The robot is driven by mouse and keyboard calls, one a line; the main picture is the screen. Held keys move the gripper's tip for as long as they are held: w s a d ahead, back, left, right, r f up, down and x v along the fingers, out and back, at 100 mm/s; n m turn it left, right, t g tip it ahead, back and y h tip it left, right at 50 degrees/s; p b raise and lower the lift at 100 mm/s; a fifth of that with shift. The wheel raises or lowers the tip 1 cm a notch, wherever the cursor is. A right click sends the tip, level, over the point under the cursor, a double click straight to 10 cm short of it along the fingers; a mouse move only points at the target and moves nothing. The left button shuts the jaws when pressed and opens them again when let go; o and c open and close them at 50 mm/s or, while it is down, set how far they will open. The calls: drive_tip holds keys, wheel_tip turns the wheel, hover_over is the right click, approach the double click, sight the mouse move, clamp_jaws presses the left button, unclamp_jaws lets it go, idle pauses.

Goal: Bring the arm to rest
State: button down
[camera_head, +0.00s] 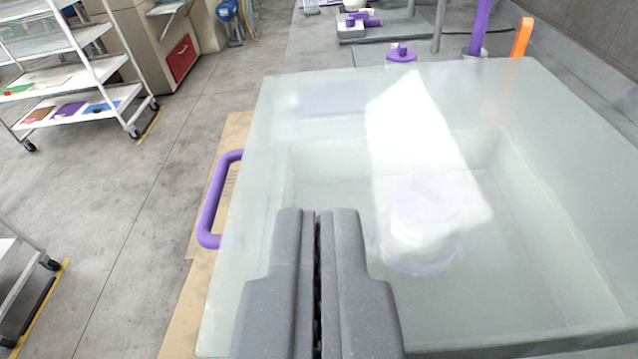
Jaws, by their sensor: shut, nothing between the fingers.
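My gripper (317,213) is in the lower middle of the head camera view. Its two grey fingers are shut against each other with nothing between them. It is in front of a large translucent box (270,130) with a purple handle (212,200) on its left side. Through the box's pale surface I see a blurred white and purple round shape (420,225) to the right of the fingertips. A bright white reflection crosses that part, so its details cannot be told. Whether my gripper touches the box cannot be told.
Behind the box are a purple knob (401,54), a purple post (481,25) and an orange upright piece (521,38). A white shelf cart (95,75) stands at the upper left, with a beige cabinet (160,45) beside it. The concrete floor (150,190) left of the box is mostly clear.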

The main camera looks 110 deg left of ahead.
drive_tip(key=w+r+m+t+h+p, duration=0.1)
drive_tip(key=w+m+t+h, duration=0.4)
drive_tip(key=w, duration=1.3)
drive_tip(key=w+d+r+m+t+h, duration=0.1)
drive_tip(key=w+d+r+m+t, duration=0.2)
drive_tip(key=d, duration=0.4)
drive_tip(key=w+d+r+m+t+p, duration=0.1)
drive_tip(key=w+d+r+t, duration=0.3)
drive_tip(key=w+d+r, duration=0.15)
drive_tip(key=w+d+r+m+t+h, duration=0.1)
drive_tip(key=w+d+r+m+t, duration=0.15)
drive_tip(key=w+d, duration=0.35)
drive_tip(key=s+d+r+m+t+h, duration=0.15)
drive_tip(key=d+r, duration=0.25)
drive_tip(key=d, duration=0.5)
drive_tip(key=s+d+r+m+t+h+p, duration=0.15)
drive_tip(key=d+r, duration=0.25)
drive_tip(key=d, duration=0.4)
drive_tip(key=s+d+r+m+t+h, duration=0.15)
drive_tip(key=d+r, duration=0.25)
drive_tip(key=d, duration=0.5)
drive_tip(key=s+d+m+h+p, duration=0.1)
drive_tip(key=s+d+m+h, duration=0.2)
drive_tip(key=s+d, duration=1.2)
drive_tip(key=shift+s+d+f+m+t, duration=0.2)
drive_tip(key=shift+d+f+m+t, duration=0.3)
drive_tip(key=shift+d, duration=0.75)
